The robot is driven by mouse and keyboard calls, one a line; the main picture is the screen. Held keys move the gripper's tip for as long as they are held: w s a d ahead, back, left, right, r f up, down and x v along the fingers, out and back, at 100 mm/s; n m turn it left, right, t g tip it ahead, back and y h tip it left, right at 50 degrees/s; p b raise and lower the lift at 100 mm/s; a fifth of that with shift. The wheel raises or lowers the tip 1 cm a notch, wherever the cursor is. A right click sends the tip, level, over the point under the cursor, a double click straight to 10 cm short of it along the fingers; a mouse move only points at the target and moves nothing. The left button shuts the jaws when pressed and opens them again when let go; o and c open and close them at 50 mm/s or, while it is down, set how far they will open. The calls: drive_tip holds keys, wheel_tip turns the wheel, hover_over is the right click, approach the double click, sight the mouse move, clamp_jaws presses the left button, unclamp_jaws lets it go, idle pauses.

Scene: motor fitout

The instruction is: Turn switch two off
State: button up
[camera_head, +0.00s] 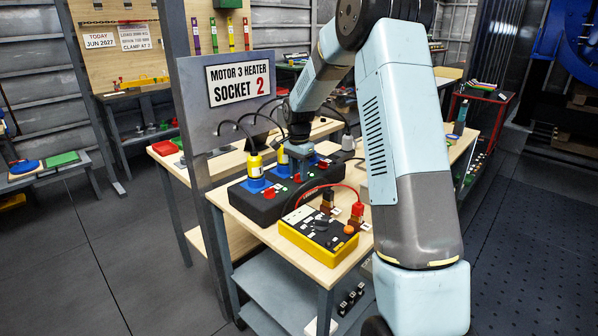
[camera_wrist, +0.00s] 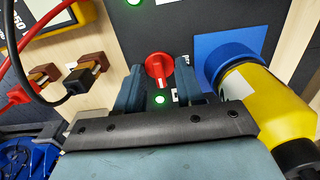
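A red rotary switch (camera_wrist: 158,66) with a pale mark on its handle sits on a dark panel in the wrist view. My gripper (camera_wrist: 161,80) is open, with one finger on either side of the switch and a gap to each. A green lamp (camera_wrist: 160,99) is lit just below the switch. The label beside it is mostly hidden by the right finger, so its number cannot be read. In the head view my gripper (camera_head: 301,168) is over the black socket box (camera_head: 262,207), which has red switches (camera_head: 270,193) and blue sockets.
A yellow plug (camera_wrist: 262,100) in a blue socket stands close right of my gripper. A yellow tester (camera_head: 322,234) with red and black leads lies in front of the box. A sign panel (camera_head: 205,130) reading "MOTOR 3 HEATER SOCKET 2" stands at the left.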

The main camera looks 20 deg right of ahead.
clamp_jaws()
idle(0.5)
drive_tip(key=n, duration=0.4)
drive_tip(key=shift+n, duration=0.3)
drive_tip(key=n, duration=0.4)
drive_tip(key=shift+n, duration=0.3)
drive_tip(key=n, duration=0.4)
drive_tip(key=shift+n, duration=2.4)
